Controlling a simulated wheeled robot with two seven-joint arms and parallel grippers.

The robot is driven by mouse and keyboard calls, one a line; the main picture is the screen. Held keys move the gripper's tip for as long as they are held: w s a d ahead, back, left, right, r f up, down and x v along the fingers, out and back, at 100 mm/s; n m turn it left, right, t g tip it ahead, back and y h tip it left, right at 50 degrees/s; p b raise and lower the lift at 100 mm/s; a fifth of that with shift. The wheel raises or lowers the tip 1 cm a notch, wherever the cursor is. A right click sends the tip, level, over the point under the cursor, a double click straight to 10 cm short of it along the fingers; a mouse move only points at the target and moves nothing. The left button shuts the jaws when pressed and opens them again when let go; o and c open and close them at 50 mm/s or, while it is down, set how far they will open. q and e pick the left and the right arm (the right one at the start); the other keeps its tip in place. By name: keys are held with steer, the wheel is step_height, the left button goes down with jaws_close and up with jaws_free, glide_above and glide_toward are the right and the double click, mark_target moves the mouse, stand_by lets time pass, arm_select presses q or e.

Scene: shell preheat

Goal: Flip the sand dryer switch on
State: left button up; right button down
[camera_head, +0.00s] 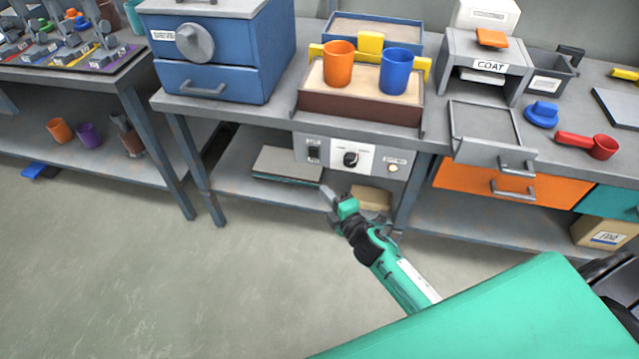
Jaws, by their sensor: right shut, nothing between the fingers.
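A control panel (370,163) is on the bench front, below a sand-filled box (360,108). At its left is a small black rocker switch (314,152); its position is too small to tell. A black round dial (351,158) sits in the middle of the panel and a pale round button or lamp (393,168) at its right. My right gripper (327,192) is shut and empty, just below the panel and slightly right of the switch, apart from it in the picture. My left gripper is out of view.
An orange cup (339,63) and a blue cup (395,71) stand on the sand box. A grey tray (487,132) with a handle juts from the bench front at right, above an orange drawer (512,185). The lower shelf holds flat sheets (287,164). The floor in front is clear.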

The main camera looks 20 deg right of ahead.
steer(key=shift+f+v, duration=0.2)
steer(key=shift+v, duration=1.05)
steer(key=shift+s, duration=0.1)
